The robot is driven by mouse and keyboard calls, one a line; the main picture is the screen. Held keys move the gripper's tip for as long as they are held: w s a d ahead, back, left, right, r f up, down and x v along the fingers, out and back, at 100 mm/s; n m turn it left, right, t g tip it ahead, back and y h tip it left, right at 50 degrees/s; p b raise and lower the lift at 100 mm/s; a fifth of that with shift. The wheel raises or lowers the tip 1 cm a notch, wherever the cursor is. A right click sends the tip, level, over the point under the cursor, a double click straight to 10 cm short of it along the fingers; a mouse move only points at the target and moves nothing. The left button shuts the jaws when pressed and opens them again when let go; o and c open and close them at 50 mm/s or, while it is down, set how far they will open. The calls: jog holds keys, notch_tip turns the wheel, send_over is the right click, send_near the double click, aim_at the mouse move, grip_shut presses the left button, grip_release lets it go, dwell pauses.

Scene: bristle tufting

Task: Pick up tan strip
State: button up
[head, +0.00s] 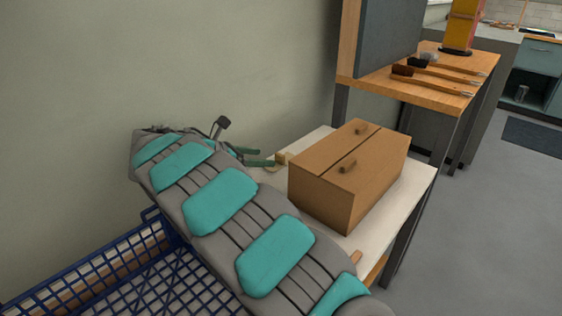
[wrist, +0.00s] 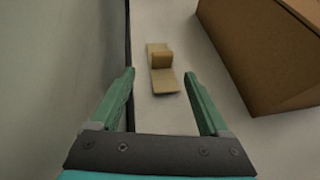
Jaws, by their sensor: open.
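A flat tan strip (wrist: 166,82) lies on the white tabletop in the wrist view, with a small tan block (wrist: 162,60) across its middle. In the head view a small tan piece (head: 281,158) shows just beyond my fingertips; I cannot tell there which part it is. My gripper (wrist: 160,75) is open, its two green fingers apart on the left and right of the strip in the picture. Nothing is held. How far the fingers are above the table is unclear. My gripper also shows in the head view (head: 265,157), at the table's far left.
A brown box (head: 322,196) with two knobs stands right of the strip on the white table (head: 393,215). A wall (wrist: 45,85) is close on the left. Brushes (head: 432,72) lie on a wooden bench (head: 425,90) behind. A blue basket (head: 150,235) is at lower left.

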aim_at(278, 156)
jog(key=x, duration=0.4)
jog(key=r+x, duration=0.1)
jog(key=x, duration=0.1)
jog(key=shift+d, duration=0.35)
jog(key=shift+w+d+f, duration=0.25)
jog(key=shift+w+d, duration=0.15)
jog(key=shift+w, duration=0.05)
jog(key=shift+c, duration=0.2)
grip_shut()
